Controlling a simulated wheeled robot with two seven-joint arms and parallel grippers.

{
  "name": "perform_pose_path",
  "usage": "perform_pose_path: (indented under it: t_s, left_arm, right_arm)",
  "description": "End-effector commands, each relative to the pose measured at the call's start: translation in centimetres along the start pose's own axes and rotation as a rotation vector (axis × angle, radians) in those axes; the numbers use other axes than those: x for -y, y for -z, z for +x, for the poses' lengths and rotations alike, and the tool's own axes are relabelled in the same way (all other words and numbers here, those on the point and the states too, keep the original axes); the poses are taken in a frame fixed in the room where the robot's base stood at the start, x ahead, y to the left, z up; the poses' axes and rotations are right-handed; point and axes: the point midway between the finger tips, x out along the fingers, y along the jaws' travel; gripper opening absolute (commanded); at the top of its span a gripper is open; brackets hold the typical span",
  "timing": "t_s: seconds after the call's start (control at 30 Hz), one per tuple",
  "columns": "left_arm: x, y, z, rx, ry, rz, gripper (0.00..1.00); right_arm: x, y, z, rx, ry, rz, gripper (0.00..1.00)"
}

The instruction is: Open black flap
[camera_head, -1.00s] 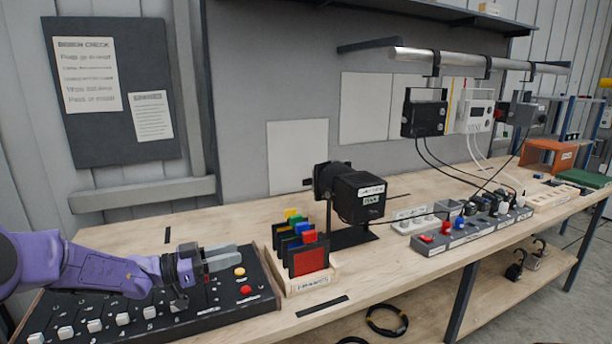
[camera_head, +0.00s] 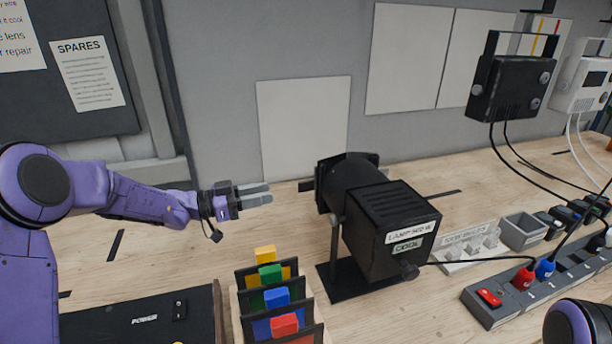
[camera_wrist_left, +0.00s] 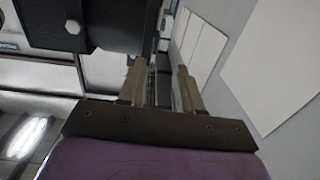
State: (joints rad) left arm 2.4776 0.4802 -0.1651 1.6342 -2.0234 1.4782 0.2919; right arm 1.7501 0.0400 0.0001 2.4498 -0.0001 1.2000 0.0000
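The black lamp (camera_head: 390,225) stands on a black base on the bench, its front end facing left. The black flap (camera_head: 322,186) appears as a dark plate at that front end, seen nearly edge-on, so its angle is hard to tell. My left gripper (camera_head: 268,194) is open and empty, just left of the flap and apart from it, its fingers pointing right. In the left wrist view its two fingers (camera_wrist_left: 160,88) stand apart, with a large dark part of the lamp (camera_wrist_left: 110,22) at upper left. My right gripper is out of view; only a purple arm part shows at lower right.
A wooden holder with colored filter cards (camera_head: 277,297) stands in front of the lamp. A black control panel (camera_head: 150,322) lies at lower left. A power strip (camera_head: 520,290) and cables are at right. The grey wall (camera_head: 225,110) rises behind.

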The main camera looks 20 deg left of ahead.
Motion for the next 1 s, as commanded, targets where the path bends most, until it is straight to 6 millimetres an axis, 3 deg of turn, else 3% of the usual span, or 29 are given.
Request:
perform_pose_path:
  t_s: [0.43, 0.6, 0.83, 0.93, 1.0]
  left_arm:
    - [0.1, 0.1, 8.9, 0.002, -0.002, -0.002, 0.34]
    - [0.1, -0.1, 10.3, 0.002, -0.002, -0.003, 0.34]
    - [0.1, -0.2, 10.4, 0.001, -0.002, -0.002, 0.34]
    - [0.1, -0.2, 10.3, 0.001, -0.002, -0.002, 0.01]
    - [0.1, -0.2, 10.3, 0.001, -0.002, -0.002, 0.0]
  right_arm:
    - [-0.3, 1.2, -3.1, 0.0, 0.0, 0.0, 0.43]
    - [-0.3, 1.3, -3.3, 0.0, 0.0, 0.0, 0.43]
    - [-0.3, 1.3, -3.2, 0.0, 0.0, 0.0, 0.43]
    - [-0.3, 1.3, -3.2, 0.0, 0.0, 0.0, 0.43]
    - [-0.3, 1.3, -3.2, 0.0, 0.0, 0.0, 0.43]
